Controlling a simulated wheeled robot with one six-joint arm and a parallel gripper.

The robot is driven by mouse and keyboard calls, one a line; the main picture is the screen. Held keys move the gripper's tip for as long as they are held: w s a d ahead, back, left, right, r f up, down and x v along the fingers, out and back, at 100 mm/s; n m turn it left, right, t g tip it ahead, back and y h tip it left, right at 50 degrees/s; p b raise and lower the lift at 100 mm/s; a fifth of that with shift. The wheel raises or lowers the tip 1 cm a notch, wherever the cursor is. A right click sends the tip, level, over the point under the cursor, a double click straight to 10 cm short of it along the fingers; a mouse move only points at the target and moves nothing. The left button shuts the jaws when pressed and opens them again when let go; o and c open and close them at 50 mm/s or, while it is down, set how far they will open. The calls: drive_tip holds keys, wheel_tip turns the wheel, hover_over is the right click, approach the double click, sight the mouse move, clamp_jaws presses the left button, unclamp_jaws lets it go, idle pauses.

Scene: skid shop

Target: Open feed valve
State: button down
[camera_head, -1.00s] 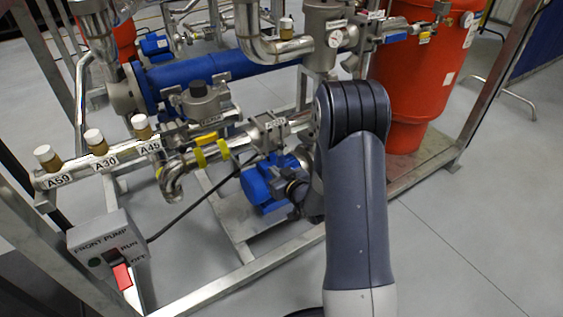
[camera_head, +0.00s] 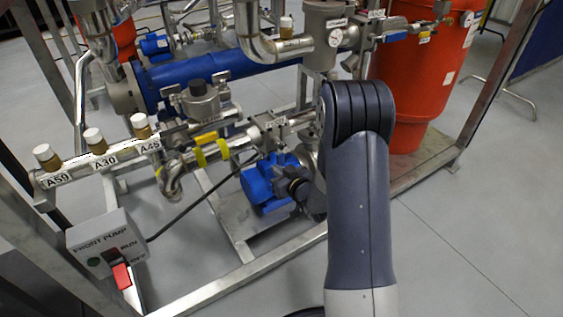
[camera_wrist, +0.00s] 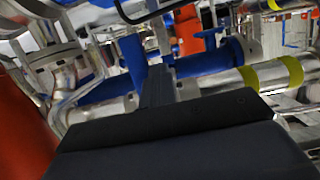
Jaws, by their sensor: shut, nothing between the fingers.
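My gripper (camera_wrist: 158,88) shows in the wrist view as a dark narrow pair of fingers, shut and empty, above the dark wrist housing. Silver pipework with two yellow bands (camera_wrist: 270,74) runs to its right, and blue parts lie behind it. In the head view my arm hides my gripper. The same yellow-banded pipe (camera_head: 212,154) is left of my arm there, next to a grey valve body (camera_head: 200,102). Small labels on the pipework are too blurred to read, so I cannot tell which part is the feed valve. I see no clear contact between my gripper and anything.
A FRONT PUMP switch box (camera_head: 108,248) with a red lever stands at the front left. A pipe with white-capped fittings (camera_head: 95,142) runs above it. A blue pump motor (camera_head: 268,187) sits low in the metal frame. An orange tank (camera_head: 425,75) stands right; open floor lies front right.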

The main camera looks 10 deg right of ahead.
drive_tip(key=shift+w+d, duration=0.1)
drive_tip(key=shift+d, duration=0.05)
drive_tip(key=shift+w+d+f, duration=0.1)
drive_tip(key=shift+w+d, duration=0.1)
drive_tip(key=shift+d, duration=0.4)
drive_tip(key=shift+w+d, duration=0.2)
drive_tip(key=shift+d, duration=0.5)
drive_tip(key=shift+w+d+r+p, duration=0.2)
drive_tip(key=shift+d, duration=0.4)
drive_tip(key=shift+w+d+r+p, duration=0.15)
drive_tip(key=shift+w+d+p, duration=0.05)
drive_tip(key=shift+d, duration=0.4)
drive_tip(key=shift+r, duration=0.1)
drive_tip(key=shift+w+d+r+p, duration=0.2)
drive_tip(key=shift+d+r+p, duration=0.15)
drive_tip(key=shift+d, duration=0.2)
drive_tip(key=shift+w+d+r+p, duration=0.15)
drive_tip(key=shift+d+r+p, duration=0.2)
drive_tip(key=shift+d, duration=0.15)
